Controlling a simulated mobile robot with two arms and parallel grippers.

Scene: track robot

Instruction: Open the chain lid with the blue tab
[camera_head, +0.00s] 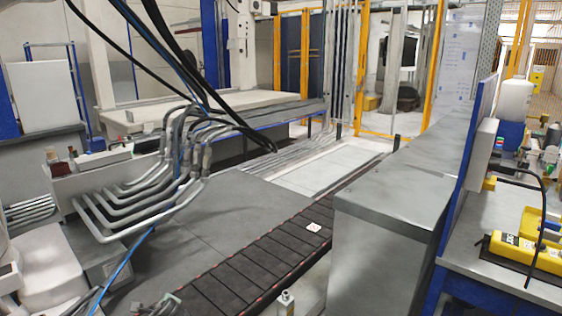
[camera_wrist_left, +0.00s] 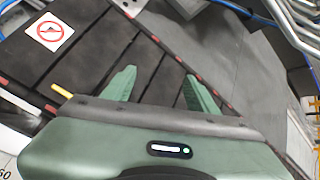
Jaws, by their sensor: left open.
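The chain track (camera_head: 262,258) is a row of dark lids with reddish marks along both edges, running from bottom centre toward the back in the head view. One lid carries a white warning sticker (camera_head: 313,227). In the left wrist view, the dark lids (camera_wrist_left: 95,45) and the sticker (camera_wrist_left: 49,31) show beyond my left gripper (camera_wrist_left: 158,76). Its two green fingers are apart over the lids, with nothing held between them. Whether they touch a lid I cannot tell. I cannot make out a blue tab in either view. My right gripper is not clearly visible.
A grey metal cabinet (camera_head: 388,235) stands right of the track. Bent grey pipes (camera_head: 140,195) and a blue cable (camera_head: 127,262) lie to the left. A grey floor plate (camera_head: 235,205) beside the track is mostly clear. A small yellow piece (camera_wrist_left: 62,91) shows beside my left gripper.

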